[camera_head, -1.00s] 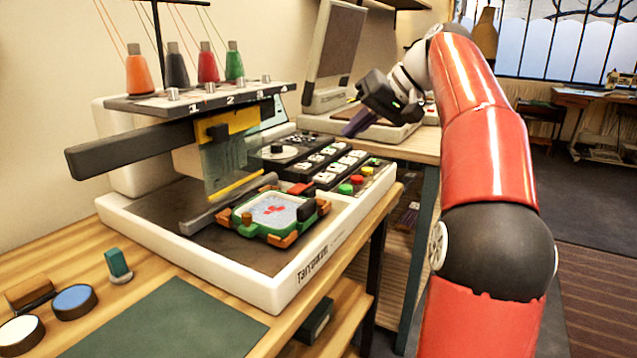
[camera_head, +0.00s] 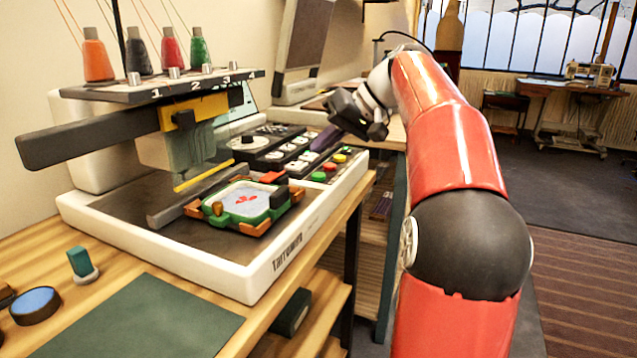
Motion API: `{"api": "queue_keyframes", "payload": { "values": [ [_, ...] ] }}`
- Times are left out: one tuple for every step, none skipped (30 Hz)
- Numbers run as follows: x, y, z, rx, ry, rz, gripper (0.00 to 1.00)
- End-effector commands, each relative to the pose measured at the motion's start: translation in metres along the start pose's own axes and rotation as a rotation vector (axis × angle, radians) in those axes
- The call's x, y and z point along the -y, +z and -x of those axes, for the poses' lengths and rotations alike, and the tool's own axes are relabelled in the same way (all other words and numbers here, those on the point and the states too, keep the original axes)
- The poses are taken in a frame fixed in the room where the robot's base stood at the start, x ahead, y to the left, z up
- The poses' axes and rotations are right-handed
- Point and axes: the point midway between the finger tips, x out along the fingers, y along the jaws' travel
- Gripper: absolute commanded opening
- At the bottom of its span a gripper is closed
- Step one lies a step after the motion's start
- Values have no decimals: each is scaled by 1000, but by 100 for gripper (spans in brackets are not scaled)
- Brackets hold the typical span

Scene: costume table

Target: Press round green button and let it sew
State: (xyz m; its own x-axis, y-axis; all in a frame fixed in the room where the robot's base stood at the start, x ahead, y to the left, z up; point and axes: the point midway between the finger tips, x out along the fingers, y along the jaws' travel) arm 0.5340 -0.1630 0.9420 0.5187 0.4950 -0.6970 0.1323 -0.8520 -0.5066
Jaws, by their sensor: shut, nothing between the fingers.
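The embroidery machine (camera_head: 190,262) stands on the wooden table. Its round green button (camera_head: 318,177) is at the near end of a short row on the right side of the control panel. A red button (camera_head: 329,167) and a yellow button (camera_head: 340,158) lie behind it. My gripper (camera_head: 322,143) is shut and empty, its dark purple fingers pointing down and left above the far part of the panel. It is above and beyond the green button, apparently not touching it. A green hoop (camera_head: 240,222) holds pale cloth with a red motif under the sewing head (camera_head: 190,150).
Thread spools (camera_head: 97,55) stand on the rack above the machine. A green mat (camera_head: 140,320), a blue-topped round tin (camera_head: 35,305) and a teal block (camera_head: 80,262) lie in front. Open floor is at right.

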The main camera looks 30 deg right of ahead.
Motion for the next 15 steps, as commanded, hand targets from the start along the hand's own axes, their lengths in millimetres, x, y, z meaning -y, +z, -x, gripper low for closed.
{"api": "queue_keyframes", "payload": {
  "values": [
    [-7, 7, -9, 0, 0, -1, 0],
    [-8, 8, -11, 0, 0, -1, 0],
    [-10, 10, -14, 0, 0, -1, 0],
    [-11, 11, -15, 0, 0, -1, 0],
    [-12, 12, -16, 0, 0, -1, 0],
    [-13, 13, -18, 0, 0, -1, 0],
    [-13, 13, -19, 0, 0, -1, 0],
    [-14, 14, -19, 0, 0, -1, 0],
    [-14, 14, -20, 0, 0, -1, 0],
    [-14, 14, -20, -1, 0, -1, 0],
    [-15, 14, -20, -1, 0, -1, 0],
    [-15, 14, -20, -1, 0, -1, 0],
    [-15, 14, -20, -1, 0, -1, 0],
    [-15, 14, -20, -1, 0, -1, 0],
    [-15, 14, -20, -1, 0, -1, 0]
  ]
}}
